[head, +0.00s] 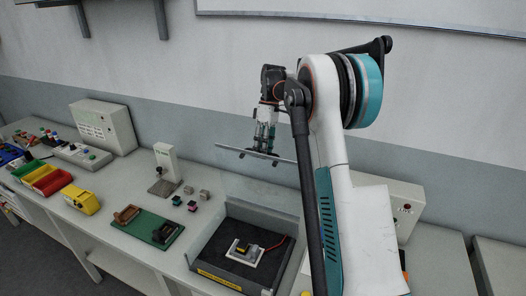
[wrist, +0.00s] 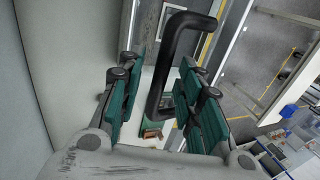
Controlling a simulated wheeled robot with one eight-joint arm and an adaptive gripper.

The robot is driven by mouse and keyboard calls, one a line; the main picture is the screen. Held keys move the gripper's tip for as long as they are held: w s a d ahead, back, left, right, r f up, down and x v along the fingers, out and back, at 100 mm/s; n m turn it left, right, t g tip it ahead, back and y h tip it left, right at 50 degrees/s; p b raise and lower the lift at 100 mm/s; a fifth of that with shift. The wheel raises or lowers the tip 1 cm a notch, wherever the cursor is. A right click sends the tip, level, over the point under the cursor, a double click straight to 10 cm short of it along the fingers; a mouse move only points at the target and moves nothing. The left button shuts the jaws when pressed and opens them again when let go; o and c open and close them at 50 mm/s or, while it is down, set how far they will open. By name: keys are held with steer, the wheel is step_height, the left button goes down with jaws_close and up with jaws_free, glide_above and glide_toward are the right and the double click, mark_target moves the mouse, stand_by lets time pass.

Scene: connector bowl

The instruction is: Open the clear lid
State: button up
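The clear lid belongs to a low grey box (head: 207,240) with a dark inside and a yellow label on its front. A thin dark bar (head: 230,149), which looks like the lid's edge or handle, is well above the box in the head view, so the lid appears raised. The pane itself is hard to see. My gripper (head: 262,150) is at this bar. In the wrist view, a black C-shaped handle (wrist: 158,88) lies between the teal fingers of my gripper (wrist: 158,105). Gaps show beside the handle, so the fingers look open around it.
A white part with a black and yellow block (head: 243,250) and a red wire lies inside the box. A green board (head: 146,228), small blocks (head: 192,206) and a white stand (head: 166,165) are to the left. A grey cabinet (head: 404,205) is behind my arm.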

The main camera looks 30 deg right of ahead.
steer(key=v, duration=1.1)
steer(key=shift+r, duration=0.2)
steer(key=s+a+m+t+b, duration=0.2)
steer(key=s+a, duration=0.3)
steer(key=a, duration=0.4)
steer(key=s+a+f+m+t+h+b, duration=0.1)
steer(key=s+a+m+t+b, duration=0.15)
steer(key=s+a, duration=0.4)
steer(key=s+a+m+t+b, duration=0.1)
steer(key=s+a+t+b, duration=0.2)
steer(key=a, duration=0.8)
steer(key=s+d+f+m+t+h+b, duration=0.1)
steer(key=s+f+b, duration=0.5)
steer(key=s+f, duration=1.2)
steer(key=shift+s+f+m+t+h, duration=0.35)
steer(key=shift+s+t+h, duration=0.1)
steer(key=shift+t+h, duration=0.15)
